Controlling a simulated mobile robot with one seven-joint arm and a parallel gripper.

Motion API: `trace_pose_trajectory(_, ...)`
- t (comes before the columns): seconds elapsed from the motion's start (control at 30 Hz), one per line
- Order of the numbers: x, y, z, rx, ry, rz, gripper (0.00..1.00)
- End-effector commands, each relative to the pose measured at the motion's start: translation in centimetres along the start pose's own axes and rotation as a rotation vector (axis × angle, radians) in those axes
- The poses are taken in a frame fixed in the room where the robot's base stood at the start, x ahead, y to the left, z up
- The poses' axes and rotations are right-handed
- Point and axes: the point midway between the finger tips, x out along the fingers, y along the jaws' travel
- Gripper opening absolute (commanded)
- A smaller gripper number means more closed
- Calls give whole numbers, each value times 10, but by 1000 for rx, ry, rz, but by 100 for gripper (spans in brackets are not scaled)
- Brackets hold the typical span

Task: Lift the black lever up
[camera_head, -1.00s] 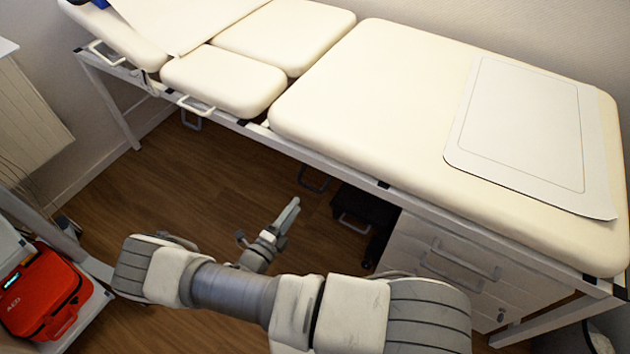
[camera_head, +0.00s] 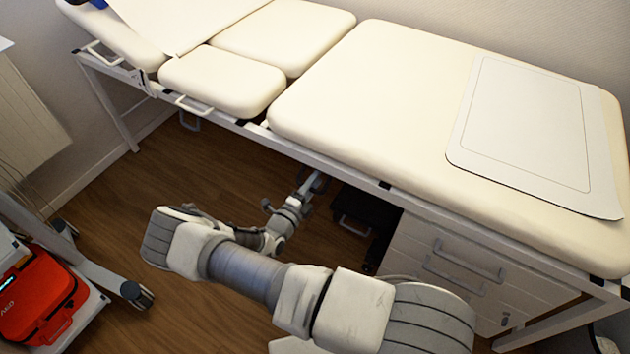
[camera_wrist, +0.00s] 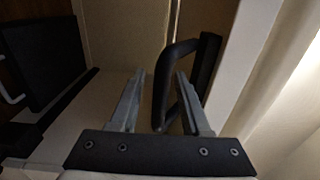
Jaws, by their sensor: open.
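The black lever (camera_wrist: 163,85) is a loop-shaped handle in the wrist view, beside a pale frame rail. One bar of it shows between the two fingers of my gripper (camera_wrist: 160,75), and part of the loop passes behind the right finger. The fingers are apart, and I see no clear contact with the bar. In the head view my gripper (camera_head: 311,183) reaches under the front edge of the exam table (camera_head: 370,110), where the lever is mostly hidden by the fingers.
A black box (camera_head: 362,214) with a light handle stands under the table, right of my gripper. White drawers (camera_head: 450,275) are farther right. A red AED case (camera_head: 40,300) sits on a wheeled cart at the lower left. Wooden floor is clear left of the arm.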

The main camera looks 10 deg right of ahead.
Motion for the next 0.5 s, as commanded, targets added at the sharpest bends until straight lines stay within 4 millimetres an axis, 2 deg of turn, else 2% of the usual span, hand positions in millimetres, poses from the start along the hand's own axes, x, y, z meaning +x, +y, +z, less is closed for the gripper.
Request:
trace_pose_trajectory(0.03, 0, 0, 0, 0, 0, 0, 42)
trace_pose_trajectory(0.27, 0, 0, 0, 0, 0, 0, 0)
trace_pose_trajectory(0.5, 0, 0, 0, 0, 0, 0, 0)
